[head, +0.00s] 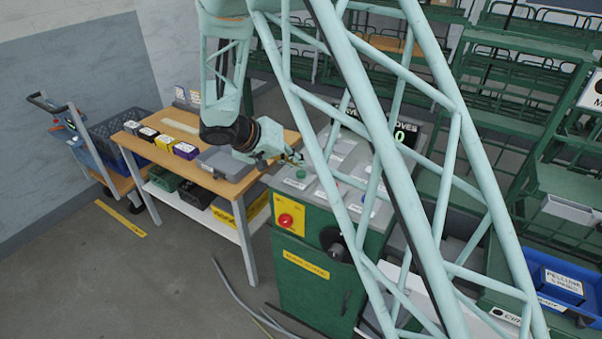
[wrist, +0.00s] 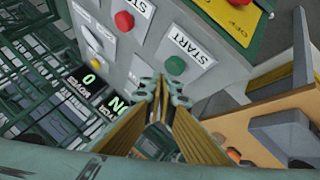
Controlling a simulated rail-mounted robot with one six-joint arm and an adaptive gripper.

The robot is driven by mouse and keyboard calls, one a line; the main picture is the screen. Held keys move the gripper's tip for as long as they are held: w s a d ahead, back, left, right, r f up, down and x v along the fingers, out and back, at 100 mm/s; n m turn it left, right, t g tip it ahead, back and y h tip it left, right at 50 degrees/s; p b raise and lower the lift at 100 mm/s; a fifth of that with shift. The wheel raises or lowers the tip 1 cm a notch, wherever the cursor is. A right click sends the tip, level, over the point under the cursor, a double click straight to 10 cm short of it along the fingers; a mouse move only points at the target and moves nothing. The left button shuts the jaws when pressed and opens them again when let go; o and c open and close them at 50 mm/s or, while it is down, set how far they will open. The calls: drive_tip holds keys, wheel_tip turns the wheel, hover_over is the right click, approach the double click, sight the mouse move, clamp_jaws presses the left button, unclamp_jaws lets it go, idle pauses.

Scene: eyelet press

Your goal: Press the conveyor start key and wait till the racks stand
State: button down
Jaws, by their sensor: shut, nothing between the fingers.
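The green control console (head: 330,270) stands in the middle of the head view, with a sloped grey key panel on top. A green key (wrist: 175,65) beside a label reading START shows in the wrist view; a green key (head: 300,174) also shows on the panel's left part in the head view. A red key (wrist: 124,21) lies further up in the wrist view. My gripper (wrist: 160,92) is shut and empty, its tips just below the green key in the picture; I cannot tell whether they touch it. In the head view my gripper (head: 292,158) is over the panel's left edge. Green racks (head: 520,90) stand at the right.
A red stop knob (head: 285,220) sits on a yellow plate on the console front. A dark display (head: 405,135) reads 0. A wooden table (head: 235,180) with small boxes and a grey case stands left of the console. A cart (head: 125,185) is farther left.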

drive_tip(key=shift+r, duration=2.5)
drive_tip(key=shift+s+a, duration=0.1)
drive_tip(key=b, duration=0.4)
approach(298, 173)
drive_tip(key=shift+s+d+r, duration=0.75)
drive_tip(key=shift+s+r, duration=0.25)
drive_tip(key=shift+r, duration=0.55)
drive_tip(key=s+a+r+b, duration=0.1)
drive_tip(key=s+a+b, duration=0.3)
drive_tip(key=s, duration=0.6)
drive_tip(key=shift+a+r, duration=0.2)
drive_tip(key=shift+a, duration=0.7)
drive_tip(key=shift+s, duration=0.15)
drive_tip(key=shift+d, duration=0.1)
